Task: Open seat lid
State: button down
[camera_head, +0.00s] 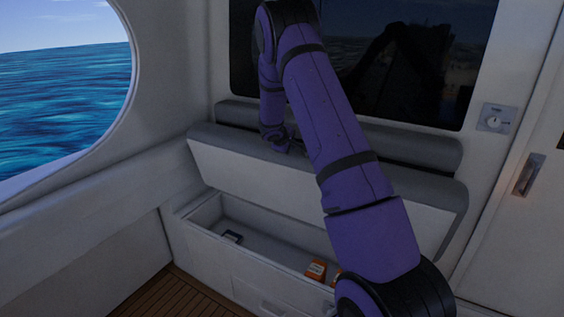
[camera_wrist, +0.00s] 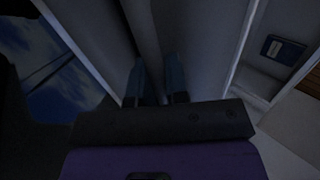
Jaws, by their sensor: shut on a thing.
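The seat lid (camera_head: 255,178) is raised and tilted up, with its pale underside facing out and its grey cushion along the upper edge. The storage compartment (camera_head: 205,213) below it is open. My gripper (camera_head: 287,146) is at the lid's upper edge, partly hidden behind my arm. In the wrist view, the two fingers of my gripper (camera_wrist: 156,92) are shut on the seat lid (camera_wrist: 190,35), one on each side of its edge. The exact contact is dark and hard to see.
A dark blue item (camera_head: 232,237) lies in the compartment and shows in the wrist view (camera_wrist: 285,48). An orange item (camera_head: 316,270) lies farther right. A grey backrest (camera_head: 235,113) is behind the lid, below a dark window (camera_head: 440,60). A door handle (camera_head: 528,175) is at right.

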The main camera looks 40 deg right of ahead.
jog(key=shift+w+d+r, duration=0.25)
jog(key=shift+d+r, duration=0.05)
jog(key=shift+d, duration=0.3)
jog(key=shift+w+d+r, duration=0.2)
jog(key=shift+d+r, duration=0.1)
jog(key=shift+d, duration=0.3)
jog(key=c, duration=1.1)
grip_release()
jog(key=shift+c, duration=0.2)
jog(key=shift+a, duration=0.1)
jog(key=v, duration=1)
jog(key=shift+a+r, duration=0.2)
jog(key=shift+r, duration=0.05)
jog(key=shift+s, duration=0.1)
